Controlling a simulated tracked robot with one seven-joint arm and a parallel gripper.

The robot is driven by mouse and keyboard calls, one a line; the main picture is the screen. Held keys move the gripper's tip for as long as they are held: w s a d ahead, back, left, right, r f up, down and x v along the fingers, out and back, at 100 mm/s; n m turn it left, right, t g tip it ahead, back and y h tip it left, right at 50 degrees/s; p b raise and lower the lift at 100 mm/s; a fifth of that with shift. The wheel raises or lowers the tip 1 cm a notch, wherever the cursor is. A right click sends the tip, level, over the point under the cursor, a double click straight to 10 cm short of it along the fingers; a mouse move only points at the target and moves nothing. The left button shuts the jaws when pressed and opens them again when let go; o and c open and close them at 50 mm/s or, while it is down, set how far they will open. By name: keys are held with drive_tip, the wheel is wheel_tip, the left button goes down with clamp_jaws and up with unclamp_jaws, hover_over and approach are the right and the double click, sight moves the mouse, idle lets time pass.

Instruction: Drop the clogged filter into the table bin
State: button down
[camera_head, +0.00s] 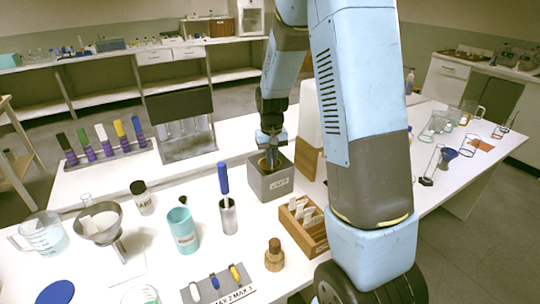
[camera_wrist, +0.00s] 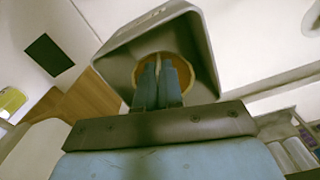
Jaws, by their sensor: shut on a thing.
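The table bin (camera_head: 268,185) is a grey square box with a label on its front, standing near the middle of the white table. My gripper (camera_head: 269,155) points down into its opening. In the wrist view the bin (camera_wrist: 205,50) surrounds my two blue fingers (camera_wrist: 158,72), which are close together. They are shut on the filter (camera_wrist: 187,66), a brownish-orange round thing seen behind and around the fingertips, within the bin's mouth. Only a small orange-brown part of it shows in the head view. The gap between it and the bin floor cannot be judged.
A metal cup (camera_head: 228,217) with a blue-handled tool and a teal cup (camera_head: 183,232) stand left. A funnel (camera_head: 101,233) holds something white. A dark-topped stand (camera_head: 184,137) is behind left.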

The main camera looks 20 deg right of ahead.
drive_tip(key=shift+f, duration=0.25)
drive_tip(key=c, duration=1.2)
unclamp_jaws()
wheel_tip(320, 180, up, 14)
drive_tip(key=shift+f, duration=0.15)
